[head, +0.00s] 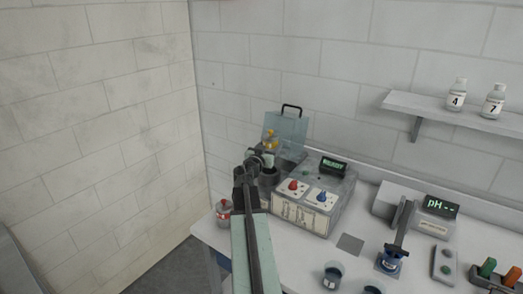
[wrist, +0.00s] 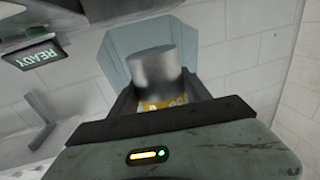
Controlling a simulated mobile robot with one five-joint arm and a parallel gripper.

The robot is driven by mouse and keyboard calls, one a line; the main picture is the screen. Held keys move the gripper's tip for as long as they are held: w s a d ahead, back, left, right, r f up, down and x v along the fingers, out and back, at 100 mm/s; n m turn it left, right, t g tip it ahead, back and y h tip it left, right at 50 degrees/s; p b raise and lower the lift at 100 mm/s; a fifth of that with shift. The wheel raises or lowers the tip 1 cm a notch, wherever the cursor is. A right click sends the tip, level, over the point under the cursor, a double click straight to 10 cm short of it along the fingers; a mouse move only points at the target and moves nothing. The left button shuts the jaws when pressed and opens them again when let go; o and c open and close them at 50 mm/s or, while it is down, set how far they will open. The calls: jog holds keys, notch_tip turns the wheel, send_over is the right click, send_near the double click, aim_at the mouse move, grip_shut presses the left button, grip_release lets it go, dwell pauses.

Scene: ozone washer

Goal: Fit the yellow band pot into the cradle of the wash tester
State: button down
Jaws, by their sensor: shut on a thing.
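The yellow band pot (wrist: 155,72) is a grey metal cylinder with a yellow band, between my jaws in the wrist view. My gripper (wrist: 162,105) is shut on it around the band. The tester is a pale box with a red and a blue knob and a green READY display (head: 333,166). Its clear bluish lid (head: 286,129) stands raised behind. The cradle is hidden by my arm; I cannot tell whether the pot touches it.
A red-topped pot (head: 223,212) stands left of the tester. A grey pad (head: 350,244) lies between. A shelf (head: 450,112) holds two bottles. A wall is close on the left.

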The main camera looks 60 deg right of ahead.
jog(key=shift+r, duration=0.1)
jog(key=shift+w+a, duration=0.1)
jog(key=shift+w, duration=0.05)
notch_tip(320, 180, down, 6)
jog(key=b, duration=0.5)
jog(key=shift+b, duration=0.4)
dwell(1.2)
jog(key=shift+f+b, duration=2.25)
jog(key=shift+b, duration=0.05)
jog(key=shift+c, duration=2.1)
grip_release()
jog(key=shift+r, duration=0.1)
jog(key=shift+a, duration=0.1)
jog(key=a, duration=0.2)
jog(key=s+a, duration=0.1)
jog(key=a, duration=0.4)
jog(key=shift+s+a, duration=0.25)
jog(key=shift+a, duration=0.1)
